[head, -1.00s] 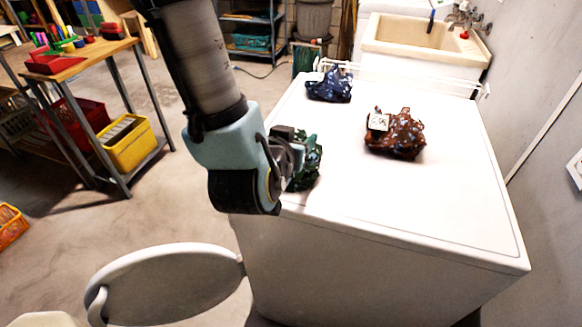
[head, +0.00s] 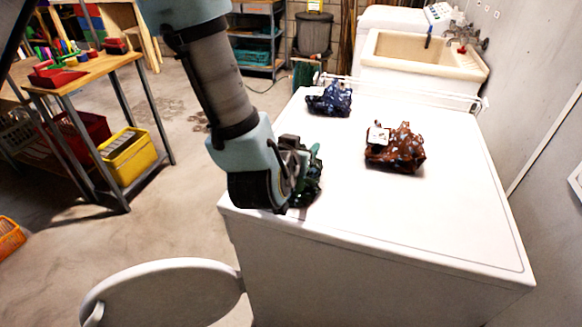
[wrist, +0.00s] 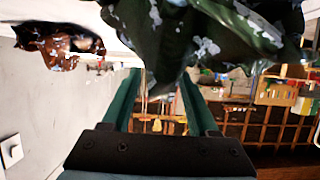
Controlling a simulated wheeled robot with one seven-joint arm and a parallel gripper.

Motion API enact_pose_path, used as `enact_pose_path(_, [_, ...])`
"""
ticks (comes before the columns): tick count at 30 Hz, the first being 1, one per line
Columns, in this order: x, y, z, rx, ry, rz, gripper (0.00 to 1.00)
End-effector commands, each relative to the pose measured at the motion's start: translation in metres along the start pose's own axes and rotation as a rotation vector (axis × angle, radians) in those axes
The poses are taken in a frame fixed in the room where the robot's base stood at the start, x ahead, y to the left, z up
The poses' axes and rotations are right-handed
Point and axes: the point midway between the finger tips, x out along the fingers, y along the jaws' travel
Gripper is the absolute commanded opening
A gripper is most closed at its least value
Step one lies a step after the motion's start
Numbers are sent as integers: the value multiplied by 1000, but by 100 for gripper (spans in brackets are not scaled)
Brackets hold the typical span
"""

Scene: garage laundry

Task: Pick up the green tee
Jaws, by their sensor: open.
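The green tee (head: 313,180) is a crumpled dark green bundle with pale patches on the front left of the white appliance top (head: 430,215). My gripper (head: 297,172) is beside its left side in the head view and hides part of it. In the wrist view the tee (wrist: 215,35) fills the top, close to the tips of the two green fingers. The fingers of my gripper (wrist: 160,75) are apart, with a gap between them. I cannot tell whether a finger touches the cloth.
A dark blue bundle (head: 330,99) lies at the back of the top, and a brown bundle (head: 395,149) with a white tag lies right of centre. A round white door (head: 165,295) stands open at the front. A sink (head: 420,55) is behind.

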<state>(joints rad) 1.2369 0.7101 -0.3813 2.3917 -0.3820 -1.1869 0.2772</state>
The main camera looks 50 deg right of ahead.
Motion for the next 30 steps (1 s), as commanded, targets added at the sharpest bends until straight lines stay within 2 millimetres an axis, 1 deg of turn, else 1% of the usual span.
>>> enact_pose_path(2, [0, 0, 0, 0, 0, 0, 60])
enact_pose_path(3, [0, 0, 0, 0, 0, 0, 58])
enact_pose_path(18, [0, 0, 0, 0, 0, 0, 2])
enact_pose_path(19, [0, 0, 0, 0, 0, 0, 0])
enact_pose_path(30, [0, 0, 0, 0, 0, 0, 0])
